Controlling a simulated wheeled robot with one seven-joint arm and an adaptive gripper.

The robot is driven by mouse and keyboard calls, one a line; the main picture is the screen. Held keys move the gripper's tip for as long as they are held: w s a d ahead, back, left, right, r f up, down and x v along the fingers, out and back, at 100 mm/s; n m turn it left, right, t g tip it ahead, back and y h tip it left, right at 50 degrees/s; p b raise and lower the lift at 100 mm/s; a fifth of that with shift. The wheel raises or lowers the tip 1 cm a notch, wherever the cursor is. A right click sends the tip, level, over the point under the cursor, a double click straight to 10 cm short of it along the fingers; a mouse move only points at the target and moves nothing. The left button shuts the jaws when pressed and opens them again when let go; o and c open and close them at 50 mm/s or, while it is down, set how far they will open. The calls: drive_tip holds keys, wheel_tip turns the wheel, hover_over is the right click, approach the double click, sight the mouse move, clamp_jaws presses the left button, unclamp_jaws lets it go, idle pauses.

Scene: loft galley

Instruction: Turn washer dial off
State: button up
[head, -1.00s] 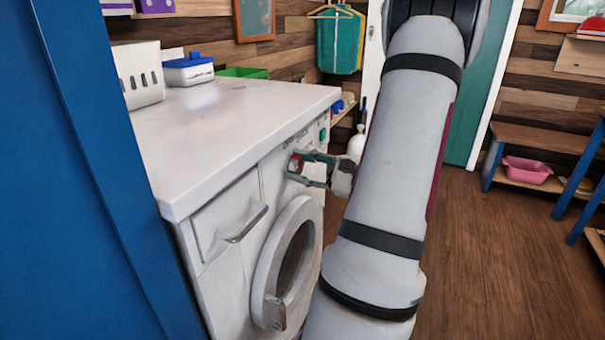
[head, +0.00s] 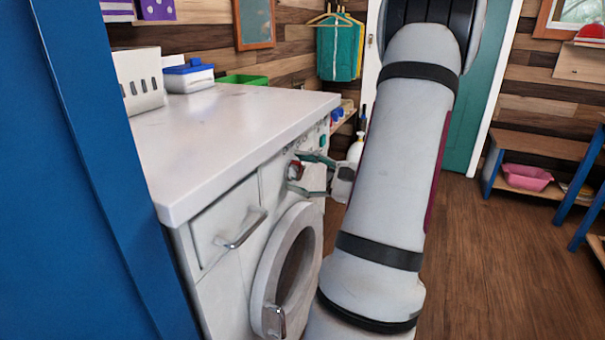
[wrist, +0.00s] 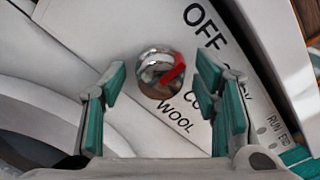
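The white washer (head: 218,292) stands at the left, its front facing right. Its dial (head: 295,170) is a small knob with a red mark, high on the front panel. In the wrist view the dial (wrist: 158,73) is a round chrome knob. Its red pointer (wrist: 174,69) points to the upper right, roughly toward the printed words OFF (wrist: 205,27) and the partly hidden word below it. My gripper (head: 311,174) is open at the dial, with one finger on each side. In the wrist view my gripper (wrist: 160,84) shows gaps between both green-padded fingers and the knob.
A blue panel (head: 75,180) stands close at the left. The washer's round door (head: 290,262) and drawer handle (head: 243,229) stick out below the dial. A white basket (head: 139,82) sits on top. Open wooden floor lies to the right.

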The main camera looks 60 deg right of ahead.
drive_tip(key=shift+s, duration=0.1)
drive_tip(key=s, duration=1.1)
drive_tip(key=shift+s+d, duration=0.4)
drive_tip(key=shift+d, duration=0.05)
